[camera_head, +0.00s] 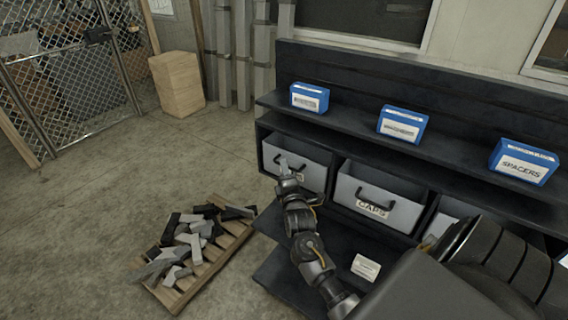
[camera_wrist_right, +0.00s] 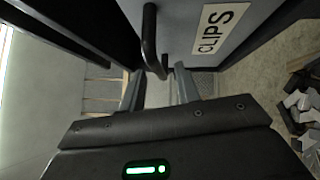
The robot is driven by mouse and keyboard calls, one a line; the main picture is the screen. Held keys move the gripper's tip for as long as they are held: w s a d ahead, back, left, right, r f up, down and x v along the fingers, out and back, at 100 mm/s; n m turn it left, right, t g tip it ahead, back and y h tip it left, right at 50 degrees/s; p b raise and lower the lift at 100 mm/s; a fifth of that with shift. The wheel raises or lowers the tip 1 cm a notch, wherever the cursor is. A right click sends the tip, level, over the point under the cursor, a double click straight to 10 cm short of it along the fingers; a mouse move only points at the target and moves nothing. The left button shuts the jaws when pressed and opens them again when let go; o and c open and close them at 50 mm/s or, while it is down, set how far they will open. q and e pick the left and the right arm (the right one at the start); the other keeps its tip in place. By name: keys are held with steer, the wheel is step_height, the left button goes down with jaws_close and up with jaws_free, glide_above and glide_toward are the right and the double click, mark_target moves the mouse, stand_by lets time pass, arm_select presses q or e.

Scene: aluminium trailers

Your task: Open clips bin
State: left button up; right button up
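The clips bin (camera_head: 313,176) is the grey bin in the left compartment of the dark shelf unit. Its front looks about level with the neighbouring bin, so it appears closed. In the right wrist view, its front (camera_wrist_right: 182,22) shows the CLIPS label (camera_wrist_right: 220,30) and a black bar handle (camera_wrist_right: 149,40). My right gripper (camera_head: 284,165) is at this handle and partly hides the label in the head view. In the wrist view, its two fingers (camera_wrist_right: 158,90) are apart, with the handle's end between or just beyond their tips. Contact is unclear. My left gripper is not in view.
A CAPS bin (camera_head: 402,212) sits right of the clips bin. Blue boxes, including SPACERS (camera_head: 524,163), stand on the shelf above. A pallet (camera_head: 206,275) with metal offcuts lies on the floor at left. A wooden crate (camera_head: 177,84) stands farther back. Floor between is clear.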

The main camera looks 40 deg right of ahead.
steer(key=shift+x, duration=1.2)
jaws_close()
